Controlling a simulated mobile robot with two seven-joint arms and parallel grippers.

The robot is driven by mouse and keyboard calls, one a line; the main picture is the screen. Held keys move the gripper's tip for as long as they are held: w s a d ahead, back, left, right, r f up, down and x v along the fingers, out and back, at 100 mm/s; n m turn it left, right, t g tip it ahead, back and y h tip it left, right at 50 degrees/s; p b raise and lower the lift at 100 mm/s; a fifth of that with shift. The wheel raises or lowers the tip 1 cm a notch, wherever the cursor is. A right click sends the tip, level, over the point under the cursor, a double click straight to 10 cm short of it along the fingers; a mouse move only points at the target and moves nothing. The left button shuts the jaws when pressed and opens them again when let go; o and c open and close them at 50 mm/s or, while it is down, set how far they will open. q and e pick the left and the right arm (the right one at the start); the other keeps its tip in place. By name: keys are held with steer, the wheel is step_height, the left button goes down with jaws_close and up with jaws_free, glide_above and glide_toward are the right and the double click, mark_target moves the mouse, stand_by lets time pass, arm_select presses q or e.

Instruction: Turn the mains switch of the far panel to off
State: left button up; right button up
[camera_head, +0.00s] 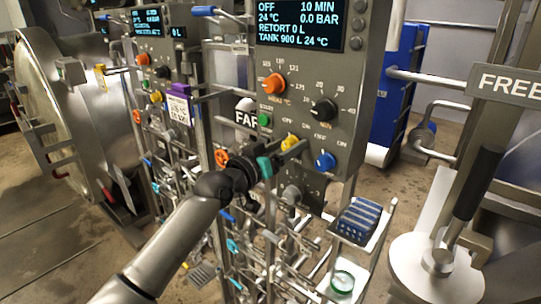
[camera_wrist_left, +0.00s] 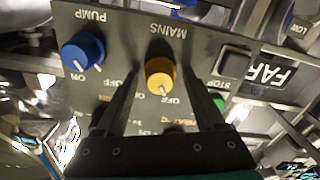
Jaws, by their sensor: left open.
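The mains switch of the far panel is a yellow round knob (camera_head: 289,142) low on the grey panel (camera_head: 345,90). In the left wrist view the knob (camera_wrist_left: 160,75) sits below the inverted word MAINS. Its white mark points down, close to the word OFF. My left gripper (camera_head: 296,150) is in front of the knob. In the left wrist view its two dark fingers (camera_wrist_left: 159,80) are open, one on each side of the knob, with gaps showing. Whether they reach its full depth I cannot tell. My right gripper is not in view.
A blue PUMP knob (camera_head: 325,161) and green button (camera_head: 264,119) flank the mains knob. An orange knob (camera_head: 274,83) and black knob (camera_head: 323,109) are above. Pipes and valves crowd below. A shelf with a blue striped block (camera_head: 359,218) stands at lower right.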

arm_select(q)
steer(key=b+v, duration=0.1)
steer(key=v, duration=1.4)
